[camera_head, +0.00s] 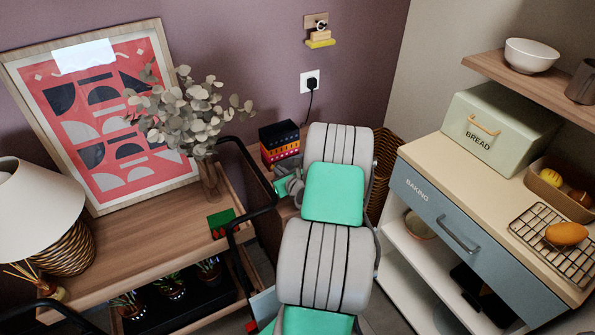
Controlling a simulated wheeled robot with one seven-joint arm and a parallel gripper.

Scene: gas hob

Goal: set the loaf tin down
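I do not see a loaf tin that I can name with certainty. Some dark items (468,277) sit on the low shelf under the blue drawer at the right, too shadowed to tell what they are. My grey and green arm fills the middle of the view and reaches away from me. Its far end is mostly hidden behind its own links, with only a small green and grey part showing to their left. My gripper's fingers do not show, and neither does anything they may hold.
The right counter (419,159) bears a green bread box (500,128), a basket of rolls (548,199) and a wire rack (548,255) with a loaf (567,233). A wooden trolley (125,245) with black rails stands left.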

